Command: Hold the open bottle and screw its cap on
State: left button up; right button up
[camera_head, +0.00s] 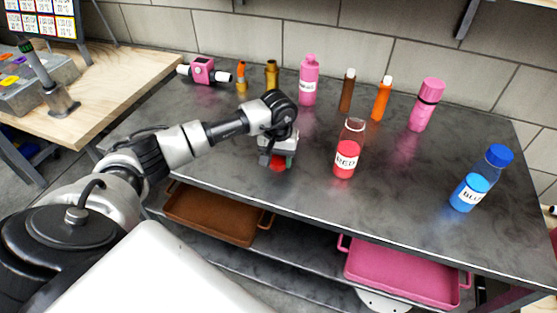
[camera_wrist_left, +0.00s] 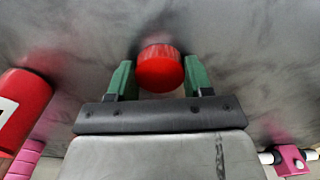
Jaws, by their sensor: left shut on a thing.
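The open bottle (camera_head: 347,150) stands upright on the dark table, clear at the top with red contents and a "RED" label; no cap is on its mouth. Part of it shows at the left edge of the left wrist view (camera_wrist_left: 20,104). My left gripper (camera_head: 278,159) is to the left of the bottle, apart from it, pointing down. Its green fingers (camera_wrist_left: 159,78) are shut on a red cap (camera_wrist_left: 160,70), which also shows below the fingers in the head view (camera_head: 278,166). The cap is at or just above the tabletop; I cannot tell which. My right gripper is not in view.
A blue bottle (camera_head: 480,180) with a blue cap stands at the right. Pink bottles (camera_head: 308,82), a brown bottle (camera_head: 347,92) and an orange one (camera_head: 381,100) stand along the back. Brown (camera_head: 215,232) and pink trays (camera_head: 400,280) are below. The front middle tabletop is clear.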

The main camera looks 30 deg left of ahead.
aim_at(278, 160)
pick_arm(q)
jog(key=shift+c, duration=0.2)
notch_tip(278, 160, up, 10)
jog(key=b, duration=0.1)
dwell(0.4)
